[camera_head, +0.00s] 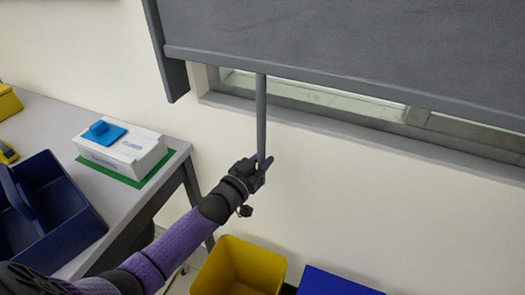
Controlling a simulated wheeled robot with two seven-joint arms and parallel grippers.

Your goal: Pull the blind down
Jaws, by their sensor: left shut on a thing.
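The grey blind (330,45) hangs across the upper right of the head view. Its bottom edge slants down to the right, and a strip of window shows below it. A grey pull rod (261,110) hangs from the blind's bottom edge. My left gripper (262,166) is shut on the lower end of the rod; the fingers partly hide that end. My left arm reaches up from the lower left. My right gripper is not in view.
A grey table (135,195) at left holds a dark blue tray (75,190) and a white box (135,153) with a blue piece on a green mat. A yellow bin (240,268) and a blue object (330,282) stand below. The wall right of the rod is clear.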

